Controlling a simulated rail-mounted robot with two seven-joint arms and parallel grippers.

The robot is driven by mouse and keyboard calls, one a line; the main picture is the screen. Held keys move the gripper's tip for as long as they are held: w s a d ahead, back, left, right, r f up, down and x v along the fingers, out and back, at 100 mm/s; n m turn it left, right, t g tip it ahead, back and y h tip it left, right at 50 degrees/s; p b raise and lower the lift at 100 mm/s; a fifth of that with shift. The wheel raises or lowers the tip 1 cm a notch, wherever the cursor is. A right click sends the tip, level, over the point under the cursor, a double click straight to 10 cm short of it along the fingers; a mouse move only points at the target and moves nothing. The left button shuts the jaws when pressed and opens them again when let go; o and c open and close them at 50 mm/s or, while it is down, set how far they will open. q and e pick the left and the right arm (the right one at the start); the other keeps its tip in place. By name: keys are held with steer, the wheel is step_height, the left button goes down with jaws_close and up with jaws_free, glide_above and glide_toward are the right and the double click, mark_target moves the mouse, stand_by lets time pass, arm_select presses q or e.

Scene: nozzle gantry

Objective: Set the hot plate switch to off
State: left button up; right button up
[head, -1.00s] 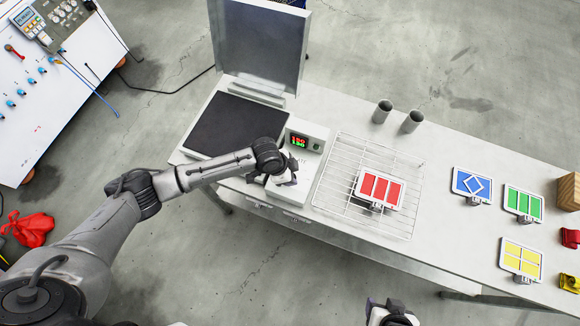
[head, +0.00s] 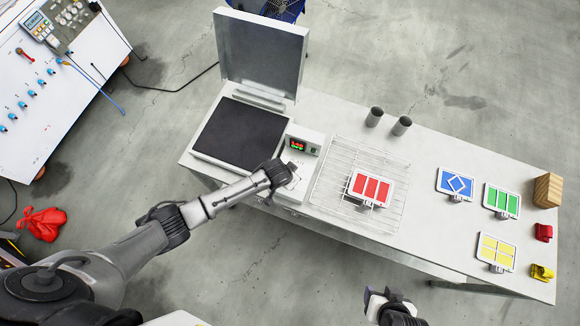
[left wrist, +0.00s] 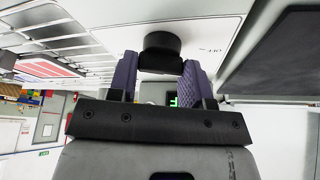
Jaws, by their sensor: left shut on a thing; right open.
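The hot plate (head: 238,132) has a dark flat surface, a raised metal lid (head: 258,60) and a white control box (head: 308,138) with a lit red and green display (head: 297,145). In the left wrist view, a round black switch knob (left wrist: 162,46) sits on a white panel (left wrist: 222,28) with an "OFF" label beside it. My left gripper (left wrist: 160,62) is shut on the knob, its purple fingers on both sides. In the head view my wrist partly hides the left gripper (head: 291,184) and the knob. My right gripper (head: 376,302) is open and empty, off the table's front edge.
Right of the hot plate is a wire rack (head: 335,165) with a red-striped plate (head: 371,187). Two grey cups (head: 401,126) stand behind it. Blue, green and yellow plates (head: 497,251), a wooden block (head: 547,190) and red and yellow pieces stand farther right.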

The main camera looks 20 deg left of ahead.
arm_select(q)
steer(key=shift+d+n, duration=0.1)
steer(key=shift+n, duration=0.2)
steer(key=o, duration=0.9)
steer(key=shift+s+r, duration=0.15)
steer(key=shift+r, duration=0.4)
steer(key=v, duration=1.2)
steer(key=shift+s+r, duration=0.2)
steer(key=shift+r, duration=0.1)
steer(key=shift+p, duration=0.3)
